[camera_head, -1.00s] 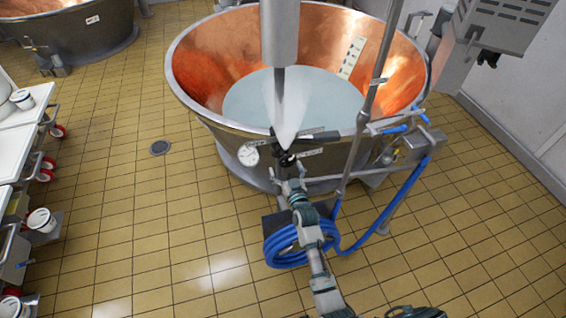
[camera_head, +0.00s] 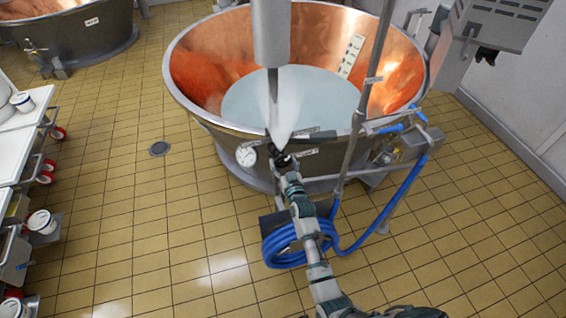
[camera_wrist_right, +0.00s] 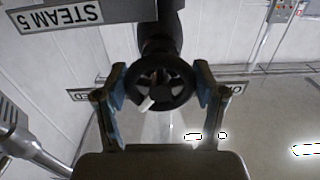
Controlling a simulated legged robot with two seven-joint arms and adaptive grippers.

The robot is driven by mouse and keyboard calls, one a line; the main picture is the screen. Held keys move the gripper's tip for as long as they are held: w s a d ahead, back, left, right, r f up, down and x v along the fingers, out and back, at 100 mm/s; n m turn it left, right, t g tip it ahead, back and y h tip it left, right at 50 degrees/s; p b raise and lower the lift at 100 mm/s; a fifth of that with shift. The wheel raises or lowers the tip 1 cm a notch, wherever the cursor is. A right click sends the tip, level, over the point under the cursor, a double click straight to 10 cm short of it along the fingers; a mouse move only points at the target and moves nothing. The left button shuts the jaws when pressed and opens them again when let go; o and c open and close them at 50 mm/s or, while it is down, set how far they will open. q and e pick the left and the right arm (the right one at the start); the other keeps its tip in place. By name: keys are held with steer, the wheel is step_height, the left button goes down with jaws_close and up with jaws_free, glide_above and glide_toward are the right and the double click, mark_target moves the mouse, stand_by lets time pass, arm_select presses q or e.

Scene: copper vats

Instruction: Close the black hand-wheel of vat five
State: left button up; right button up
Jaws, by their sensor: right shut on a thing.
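The black hand-wheel (camera_wrist_right: 152,82) sits between the fingers of my right gripper (camera_wrist_right: 160,92) in the right wrist view, with blue pads at both sides of its rim. My right gripper is shut on the wheel. A "STEAM 5" label (camera_wrist_right: 55,17) is on the bar beside it. In the head view, the wheel (camera_head: 281,160) is small and partly hidden by my right gripper (camera_head: 287,172) at the front of the copper vat (camera_head: 205,115). White steam (camera_head: 287,100) shows at the vat's front. My left gripper is not in view.
A blue hose (camera_head: 285,243) hangs coiled below, beside my right arm. A grey upright pipe (camera_head: 362,110) stands right of the wheel. White carts (camera_head: 22,140) are at the far left; the tiled floor between is clear.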

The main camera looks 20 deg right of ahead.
steer(key=m, duration=0.1)
steer(key=m+p, duration=0.1)
steer(key=shift+r+m+p, duration=0.25)
steer(key=shift+m+p, duration=0.05)
steer(key=shift+a+f+m, duration=0.1)
steer(key=shift+f+m, duration=0.05)
steer(key=shift+m, duration=0.75)
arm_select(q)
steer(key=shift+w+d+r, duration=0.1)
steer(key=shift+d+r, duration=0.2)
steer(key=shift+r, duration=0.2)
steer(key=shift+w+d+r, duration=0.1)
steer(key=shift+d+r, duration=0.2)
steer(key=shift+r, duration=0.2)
arm_select(e)
steer(key=shift+a, duration=0.1)
steer(key=o, duration=1.1)
steer(key=shift+w+f, duration=0.1)
steer(key=shift+o, duration=0.2)
steer(key=shift+s, duration=0.3)
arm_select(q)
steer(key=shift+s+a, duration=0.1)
arm_select(e)
steer(key=s, duration=1.1)
steer(key=shift+s+d, duration=0.2)
steer(key=shift+d, duration=0.1)
steer(key=shift+f, duration=0.1)
